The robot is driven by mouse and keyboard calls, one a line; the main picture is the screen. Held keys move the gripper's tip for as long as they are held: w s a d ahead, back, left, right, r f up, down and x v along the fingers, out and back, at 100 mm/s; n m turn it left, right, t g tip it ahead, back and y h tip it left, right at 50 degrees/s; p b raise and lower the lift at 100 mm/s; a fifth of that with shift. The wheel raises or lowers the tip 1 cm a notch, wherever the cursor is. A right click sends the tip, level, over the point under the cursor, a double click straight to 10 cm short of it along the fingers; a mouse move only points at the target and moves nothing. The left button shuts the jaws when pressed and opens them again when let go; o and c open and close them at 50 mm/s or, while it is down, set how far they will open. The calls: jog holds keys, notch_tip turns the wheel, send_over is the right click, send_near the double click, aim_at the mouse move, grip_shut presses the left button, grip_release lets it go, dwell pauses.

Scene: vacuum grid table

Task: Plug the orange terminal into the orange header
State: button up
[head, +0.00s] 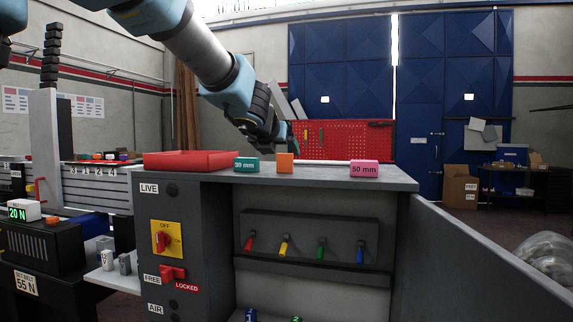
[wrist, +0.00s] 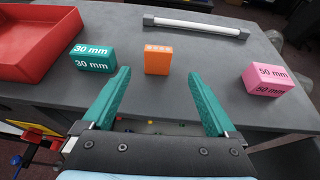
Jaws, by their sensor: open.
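An orange block (wrist: 157,60), which looks like the orange terminal, stands upright on the grey cabinet top, with small marks or holes along its upper face. It also shows in the head view (head: 285,163). My gripper (wrist: 160,76) is open and empty, its teal fingers apart, on the near side of the orange block and not touching it. In the head view my gripper (head: 272,138) hangs above the cabinet top.
A teal 30 mm block (wrist: 93,57) and a red tray (wrist: 40,75) stand left of the orange block. A pink 50 mm block (wrist: 266,79) stands right. A white bar with dark ends (wrist: 195,28) lies behind. The grey top (wrist: 215,60) is otherwise mostly clear.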

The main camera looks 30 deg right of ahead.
aim_at(284, 160)
jog(key=b+x, duration=0.1)
jog(key=x, duration=0.8)
jog(key=shift+w+f, duration=0.25)
jog(key=c, duration=1.4)
jog(key=shift+c, duration=0.2)
jog(key=shift+r, duration=0.1)
